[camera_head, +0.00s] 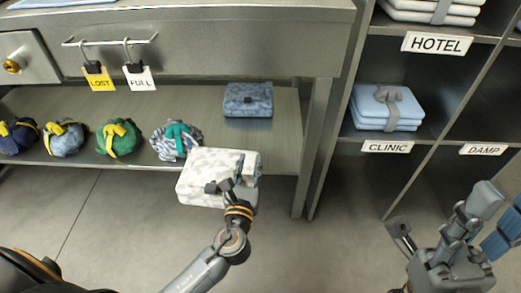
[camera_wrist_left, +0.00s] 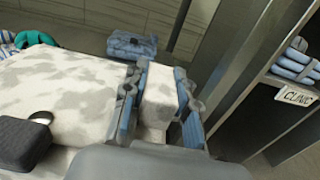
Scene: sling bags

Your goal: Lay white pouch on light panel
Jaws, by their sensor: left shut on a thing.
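The white pouch (camera_head: 205,168), with pale grey blotches, is in my left gripper (camera_head: 224,186) in front of the low shelf. In the left wrist view the pouch (camera_wrist_left: 70,85) fills the left and middle, and my left gripper's two fingers (camera_wrist_left: 160,85) are shut on its right part. The pouch hides part of the shelf's front edge. A pale flat panel edge (camera_head: 60,3) shows on the counter at the top left; I cannot tell whether it is the light panel. My right gripper (camera_head: 440,220) is at the lower right, its fingers apart and empty.
On the low shelf (camera_head: 215,122) sit a blue patterned bundle (camera_head: 248,99) and several tied bundles, including a green one (camera_head: 118,138). A table leg (camera_head: 312,150) stands right of the shelf. Cubbies hold folded stacks (camera_head: 386,108). The floor in front is clear.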

